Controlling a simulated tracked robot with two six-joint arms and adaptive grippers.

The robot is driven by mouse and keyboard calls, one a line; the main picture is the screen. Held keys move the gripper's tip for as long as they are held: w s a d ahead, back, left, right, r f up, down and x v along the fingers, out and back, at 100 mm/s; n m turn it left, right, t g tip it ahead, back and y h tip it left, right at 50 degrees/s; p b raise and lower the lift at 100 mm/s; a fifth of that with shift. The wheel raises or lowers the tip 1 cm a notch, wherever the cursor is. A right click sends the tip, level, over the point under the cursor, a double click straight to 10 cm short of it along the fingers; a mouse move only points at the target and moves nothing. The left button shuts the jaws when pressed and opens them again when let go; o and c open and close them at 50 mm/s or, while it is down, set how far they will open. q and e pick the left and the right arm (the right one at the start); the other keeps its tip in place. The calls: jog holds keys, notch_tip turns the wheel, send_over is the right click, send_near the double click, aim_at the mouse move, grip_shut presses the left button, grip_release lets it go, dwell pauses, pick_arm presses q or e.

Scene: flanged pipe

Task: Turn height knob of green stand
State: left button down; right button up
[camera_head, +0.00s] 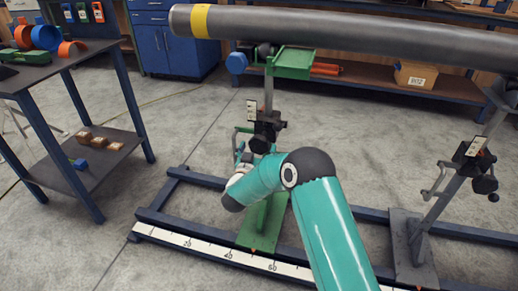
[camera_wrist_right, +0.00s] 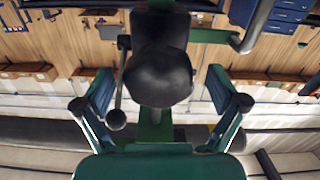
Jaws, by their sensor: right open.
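The green stand (camera_head: 268,215) stands on the blue rail frame, its green head (camera_head: 291,62) under the pipe (camera_head: 340,30). In the right wrist view, a large black round knob (camera_wrist_right: 158,75) fills the upper middle. My right gripper (camera_wrist_right: 160,88) is open, with one finger on each side of the knob; contact is not visible. In the head view, my right gripper (camera_head: 240,155) is partly hidden beside the stand's post. My left gripper is not in view.
A grey stand (camera_head: 408,250) with its own black knob (camera_head: 484,184) is at right. The rail (camera_head: 190,245) carries a scale along its front. A table (camera_head: 60,75) with coloured parts is at left. Floor between table and rail is clear.

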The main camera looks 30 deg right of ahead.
jog(key=shift+w+d, duration=0.1)
jog(key=shift+d, duration=0.05)
jog(key=c, duration=1.1)
jog(key=shift+c, duration=0.2)
